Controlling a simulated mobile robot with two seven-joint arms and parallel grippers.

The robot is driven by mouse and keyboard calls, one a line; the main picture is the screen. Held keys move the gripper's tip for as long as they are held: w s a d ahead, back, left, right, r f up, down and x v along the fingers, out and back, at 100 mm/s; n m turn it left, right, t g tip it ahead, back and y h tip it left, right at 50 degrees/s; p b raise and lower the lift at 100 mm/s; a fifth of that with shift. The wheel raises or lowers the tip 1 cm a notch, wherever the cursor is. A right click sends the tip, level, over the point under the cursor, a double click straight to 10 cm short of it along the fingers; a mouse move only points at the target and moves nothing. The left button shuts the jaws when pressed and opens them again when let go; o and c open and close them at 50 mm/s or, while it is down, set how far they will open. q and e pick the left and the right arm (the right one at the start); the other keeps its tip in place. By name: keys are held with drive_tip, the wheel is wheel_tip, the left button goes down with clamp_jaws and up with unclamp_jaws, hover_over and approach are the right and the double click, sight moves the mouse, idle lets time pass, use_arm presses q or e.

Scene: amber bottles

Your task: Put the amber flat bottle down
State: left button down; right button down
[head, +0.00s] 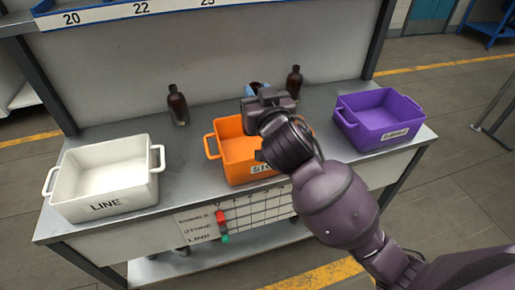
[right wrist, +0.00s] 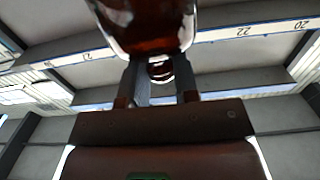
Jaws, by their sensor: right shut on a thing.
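The amber bottle (right wrist: 148,30) is in my right gripper (right wrist: 160,82), with its glass body above the two fingers and a round glossy part between them. In the head view the right gripper (head: 262,92) is over the back of the orange crate (head: 236,152), and only a small dark brown piece of the bottle (head: 256,86) shows beside a blue patch. The gripper hides the rest, so I cannot tell its height above the crate or bench. My left gripper is not in view.
Brown bottles stand at the back, one left (head: 177,104) and one right (head: 294,82). A white crate (head: 105,205) labelled LINE is at the left and a purple crate (head: 379,142) at the right; both look empty. Bare grey bench (head: 188,150) lies between the white and orange crates.

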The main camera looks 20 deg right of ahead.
wheel_tip(320, 180, down, 10)
drive_tip(key=shift+f+b, duration=0.25)
drive_tip(key=shift+b, duration=1)
drive_tip(key=shift+f, duration=0.35)
wheel_tip(320, 180, down, 4)
drive_tip(key=shift+b, duration=0.7)
drive_tip(key=shift+f, duration=0.15)
drive_tip(key=c, duration=0.9)
unclamp_jaws()
drive_tip(key=shift+o, duration=0.2)
